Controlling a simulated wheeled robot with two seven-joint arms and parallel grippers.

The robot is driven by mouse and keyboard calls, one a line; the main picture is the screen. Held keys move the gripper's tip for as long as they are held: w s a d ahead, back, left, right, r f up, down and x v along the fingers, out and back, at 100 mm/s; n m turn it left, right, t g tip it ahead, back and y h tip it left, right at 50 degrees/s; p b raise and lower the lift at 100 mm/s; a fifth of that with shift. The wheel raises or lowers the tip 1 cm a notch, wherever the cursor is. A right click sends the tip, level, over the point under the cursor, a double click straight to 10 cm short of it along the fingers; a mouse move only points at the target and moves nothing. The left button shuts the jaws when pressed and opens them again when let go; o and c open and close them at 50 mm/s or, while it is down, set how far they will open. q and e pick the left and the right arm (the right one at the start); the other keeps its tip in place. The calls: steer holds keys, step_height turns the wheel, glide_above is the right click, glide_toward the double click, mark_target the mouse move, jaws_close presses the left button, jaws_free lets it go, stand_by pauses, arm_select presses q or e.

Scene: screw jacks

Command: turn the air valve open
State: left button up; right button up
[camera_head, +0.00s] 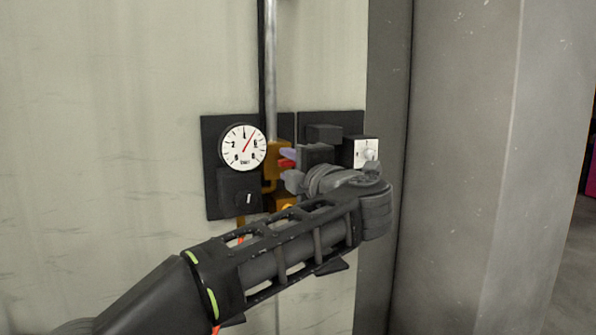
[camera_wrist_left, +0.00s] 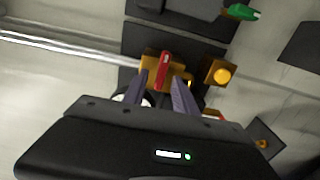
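The air valve has a brass body (camera_head: 272,158) on a dark wall plate, below a vertical metal pipe. Its red handle (camera_head: 286,164) shows in the head view at the tips of my left gripper (camera_head: 291,167). In the left wrist view the red handle (camera_wrist_left: 164,68) stands in front of the brass body (camera_wrist_left: 150,68). The two fingers of my left gripper (camera_wrist_left: 160,80) are apart, one on each side of the handle's line, with gaps visible. I cannot tell how far the handle reaches between them. My arm hides part of the valve's lower side. My right gripper is out of view.
A round white gauge (camera_head: 243,147) is left of the valve, above a dark switch box (camera_head: 239,195). A white-faced dial box (camera_head: 364,153) is to the right, close behind my wrist. A grey column (camera_head: 465,170) stands further right.

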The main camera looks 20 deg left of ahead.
mark_target(289, 164)
arm_select(q)
steer(key=shift+b+v, duration=0.3)
steer(key=shift+v, duration=0.85)
steer(key=shift+s+d, duration=0.15)
steer(key=shift+d, duration=0.2)
steer(key=shift+v, duration=0.8)
steer(key=shift+b+v, duration=0.9)
steer(key=shift+v, duration=0.5)
steer(key=shift+a, duration=0.1)
